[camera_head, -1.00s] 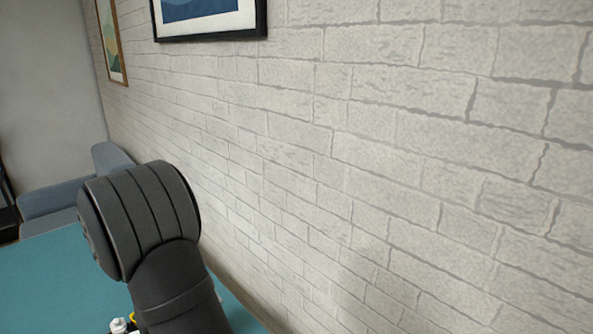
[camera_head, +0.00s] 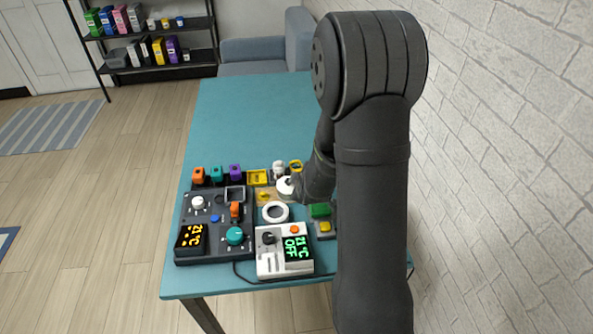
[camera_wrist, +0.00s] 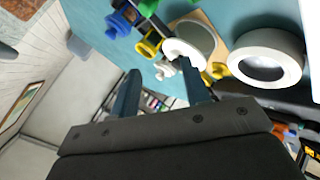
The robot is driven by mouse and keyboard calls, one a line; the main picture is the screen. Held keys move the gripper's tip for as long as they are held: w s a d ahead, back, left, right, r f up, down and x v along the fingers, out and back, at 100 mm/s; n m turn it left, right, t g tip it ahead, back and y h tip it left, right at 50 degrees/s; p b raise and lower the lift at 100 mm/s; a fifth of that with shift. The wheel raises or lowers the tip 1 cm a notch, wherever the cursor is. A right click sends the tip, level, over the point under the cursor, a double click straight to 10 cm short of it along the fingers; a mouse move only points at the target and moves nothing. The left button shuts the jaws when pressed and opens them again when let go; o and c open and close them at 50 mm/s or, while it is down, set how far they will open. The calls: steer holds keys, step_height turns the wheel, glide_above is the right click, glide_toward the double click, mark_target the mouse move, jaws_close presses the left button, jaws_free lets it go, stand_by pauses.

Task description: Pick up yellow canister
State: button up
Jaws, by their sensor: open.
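A small yellow piece with a dark opening (camera_head: 295,165), which may be the yellow canister, stands towards the back of the cluster on the teal table, beside a white knobbed piece (camera_head: 279,168). In the wrist view a yellow piece (camera_wrist: 147,44) shows above the fingers, near a white disc (camera_wrist: 184,52); I cannot tell for sure that it is the same one. In the head view my arm hides the gripper.
A dark control panel (camera_head: 212,246), a white control box (camera_head: 270,264), a white ring (camera_head: 275,212) and a yellow square tray (camera_head: 258,178) crowd the near table. Orange, teal and purple pieces stand behind the panel. The far teal table (camera_head: 250,115) is clear. A brick wall (camera_head: 500,150) rises on the right.

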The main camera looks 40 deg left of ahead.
steer(key=w+a+r+m+g+h, duration=0.2)
steer(key=w+a+r+m+g, duration=0.1)
steer(key=w+a+r+m, duration=0.2)
steer(key=m+g+h, duration=0.2)
steer(key=m, duration=0.3)
glide_toward(297, 162)
steer(key=shift+s+d+f+x, duration=0.1)
steer(key=shift+s+x, duration=0.15)
steer(key=shift+x, duration=1.05)
steer(key=shift+s+d+f+x, duration=0.15)
steer(key=shift+s+x, duration=0.1)
steer(key=shift+x, duration=1.1)
steer(key=shift+s+d+r+x, duration=0.1)
steer(key=shift+s+x, duration=0.2)
steer(key=shift+x, duration=1)
steer(key=c, duration=0.7)
steer(key=shift+o, duration=0.2)
